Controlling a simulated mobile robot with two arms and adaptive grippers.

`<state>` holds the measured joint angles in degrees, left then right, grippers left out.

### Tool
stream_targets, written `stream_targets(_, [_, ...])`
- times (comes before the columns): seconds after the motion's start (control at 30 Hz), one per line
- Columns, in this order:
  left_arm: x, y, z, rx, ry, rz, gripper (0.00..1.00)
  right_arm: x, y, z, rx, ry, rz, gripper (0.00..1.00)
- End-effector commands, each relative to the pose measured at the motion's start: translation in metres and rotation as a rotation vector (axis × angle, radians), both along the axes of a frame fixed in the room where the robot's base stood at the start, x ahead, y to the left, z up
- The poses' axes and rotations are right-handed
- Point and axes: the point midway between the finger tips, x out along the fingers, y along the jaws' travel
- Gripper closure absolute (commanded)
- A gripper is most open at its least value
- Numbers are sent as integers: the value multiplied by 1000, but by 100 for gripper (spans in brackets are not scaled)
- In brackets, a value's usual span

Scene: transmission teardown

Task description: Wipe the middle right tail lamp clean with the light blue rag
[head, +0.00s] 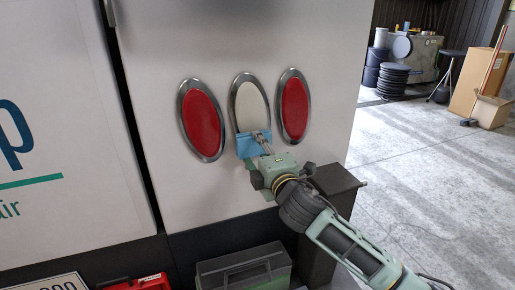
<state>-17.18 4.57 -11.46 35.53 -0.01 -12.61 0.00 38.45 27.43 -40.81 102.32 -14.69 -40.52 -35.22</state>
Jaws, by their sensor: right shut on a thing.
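Three oval lamps with metal rims sit side by side on the light grey vehicle panel. The middle lamp (249,104) has a whitish lens; the left lamp (202,121) and the right lamp (294,107) are red. My right gripper (261,143) is shut on the light blue rag (247,147), which is at the lower part of the middle lamp and covers its bottom edge. I cannot tell whether the rag presses on the lens. My left gripper is not in view.
A dark post (332,197) stands close beside my right arm. A grey-green box (243,268) and a red case (136,284) are below the panel. Open concrete floor lies to the right, with cardboard boxes (480,85) and a stool (449,66) farther back.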

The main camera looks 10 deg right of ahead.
Motion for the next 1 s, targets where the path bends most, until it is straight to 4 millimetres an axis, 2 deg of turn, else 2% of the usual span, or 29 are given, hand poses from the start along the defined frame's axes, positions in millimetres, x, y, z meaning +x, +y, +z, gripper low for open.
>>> stream_targets(0.03, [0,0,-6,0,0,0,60,1,-1,-10,0,4,-2,71])
stream_targets(0.1, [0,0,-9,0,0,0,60,2,-2,-14,0,4,-3,71])
stream_targets(0.47, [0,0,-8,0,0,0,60,1,-3,-14,0,5,-3,71])
stream_targets(1.0, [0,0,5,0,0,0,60,-49,-12,-13,0,3,-1,71])
